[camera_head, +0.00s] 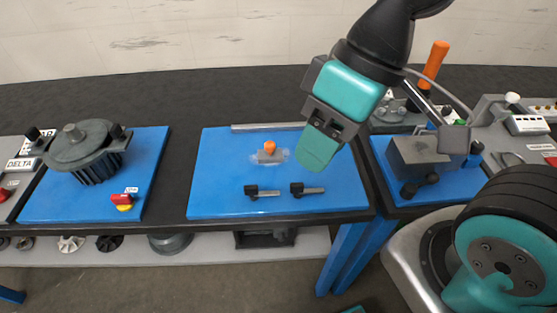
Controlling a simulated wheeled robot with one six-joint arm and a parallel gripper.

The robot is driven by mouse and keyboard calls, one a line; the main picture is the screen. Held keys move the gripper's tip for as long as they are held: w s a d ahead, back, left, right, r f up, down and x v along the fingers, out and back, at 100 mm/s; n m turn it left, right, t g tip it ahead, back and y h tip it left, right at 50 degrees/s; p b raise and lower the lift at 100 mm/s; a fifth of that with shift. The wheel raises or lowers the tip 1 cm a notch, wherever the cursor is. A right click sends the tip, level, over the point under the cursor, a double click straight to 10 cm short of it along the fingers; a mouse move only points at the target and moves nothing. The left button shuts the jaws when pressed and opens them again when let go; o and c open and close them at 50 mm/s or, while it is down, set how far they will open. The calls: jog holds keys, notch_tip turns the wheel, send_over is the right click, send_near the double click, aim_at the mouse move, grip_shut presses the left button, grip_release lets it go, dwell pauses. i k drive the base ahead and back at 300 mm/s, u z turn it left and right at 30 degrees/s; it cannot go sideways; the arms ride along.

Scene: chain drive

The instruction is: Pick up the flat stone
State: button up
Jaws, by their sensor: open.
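My gripper (318,148) is at the end of the teal and black arm, above the right part of the blue mat (210,190) on the middle bench. It is open, and nothing shows between its jaws; their gap is hard to make out from this angle. A small grey flat block (268,157) with an orange knob on top lies on a pale, see-through patch near the middle of the mat, left of my gripper and apart from it. It may be the flat stone, but I cannot tell for sure.
Two black-handled tools (262,192) lie at the mat's front, and a grey bar (268,126) along its back. A dark ribbed motor (88,150) stands on the left mat. A grey block (420,152) and an orange-handled tool (434,60) stand at right. The middle mat's left side is clear.

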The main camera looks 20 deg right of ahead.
aim_at(270, 154)
jog(key=k, duration=0.35)
jog(key=u, duration=1.3)
jog(key=i, duration=1)
jog(key=z, duration=1.85)
